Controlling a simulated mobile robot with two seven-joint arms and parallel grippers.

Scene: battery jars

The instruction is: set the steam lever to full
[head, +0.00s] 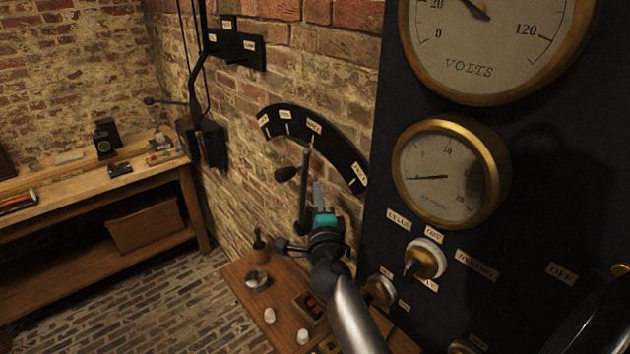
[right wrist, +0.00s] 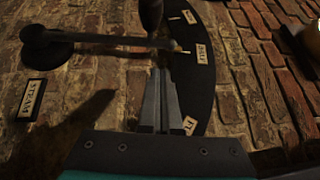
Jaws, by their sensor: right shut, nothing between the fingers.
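The steam lever (head: 305,166) is a dark rod with a dark knob (head: 285,173), in front of a black curved plate (head: 338,148) with pale labels on the brick wall. Its tip points near the label that seems to read HALF (head: 314,126). In the right wrist view the lever (right wrist: 110,42) crosses the top, its tip by the HALF label (right wrist: 202,52); a label seemingly starting FU (right wrist: 190,125) lies lower. My right gripper (head: 318,186) is shut and empty. Its fingertips (right wrist: 162,72) are just below the lever, on the FU side; contact is unclear. My left gripper is out of view.
A dark panel with brass gauges (head: 452,172) and a brass knob (head: 426,258) stands close right of my right arm. A small wooden table (head: 240,275) with jars is below. A workbench (head: 100,180) stands left. A STEAM sign (right wrist: 30,100) is on the wall.

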